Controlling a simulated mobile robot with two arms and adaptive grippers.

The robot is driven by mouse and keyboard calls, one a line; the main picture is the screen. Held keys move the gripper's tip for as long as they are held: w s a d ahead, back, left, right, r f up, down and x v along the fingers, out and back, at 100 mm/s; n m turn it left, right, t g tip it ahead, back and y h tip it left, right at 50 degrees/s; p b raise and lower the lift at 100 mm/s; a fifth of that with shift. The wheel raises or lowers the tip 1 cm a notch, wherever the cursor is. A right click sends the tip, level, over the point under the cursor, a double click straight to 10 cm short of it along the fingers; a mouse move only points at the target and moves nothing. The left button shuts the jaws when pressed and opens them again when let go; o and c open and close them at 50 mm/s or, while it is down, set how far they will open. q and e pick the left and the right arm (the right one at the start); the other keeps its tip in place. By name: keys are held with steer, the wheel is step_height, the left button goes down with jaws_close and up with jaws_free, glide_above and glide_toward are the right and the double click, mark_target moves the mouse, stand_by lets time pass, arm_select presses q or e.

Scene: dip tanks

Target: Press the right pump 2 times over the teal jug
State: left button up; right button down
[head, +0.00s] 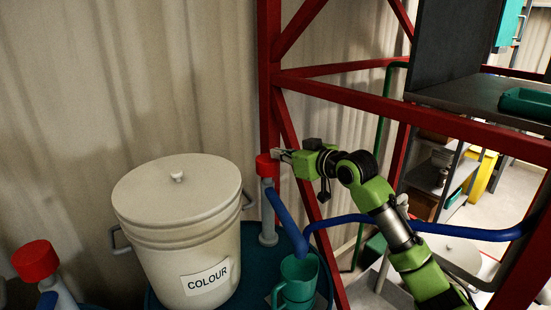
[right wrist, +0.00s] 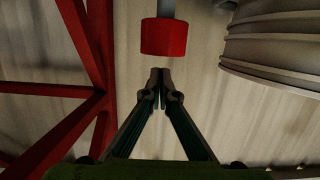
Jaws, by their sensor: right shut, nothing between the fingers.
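The right pump has a red head (head: 267,166) on a grey stem, and its blue spout (head: 290,222) slopes down to the mouth of the teal jug (head: 298,284). The jug stands at the lower middle of the head view, its lower part cut off. My right gripper (head: 279,155) is shut and empty, with its fingertips close to the top of the red head. In the right wrist view the closed fingertips (right wrist: 160,77) show a small gap to the red head (right wrist: 163,37). My left gripper is not in view.
A white lidded bucket marked COLOUR (head: 208,262) stands just left of the pump. Another red-headed pump (head: 36,261) is at the lower left. Red frame beams (head: 420,108) and a blue hose (head: 470,231) run close around my right arm.

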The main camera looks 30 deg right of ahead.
steer(key=b+v, duration=0.3)
steer(key=v, duration=0.4)
steer(key=shift+s, duration=0.3)
stand_by(0.9)
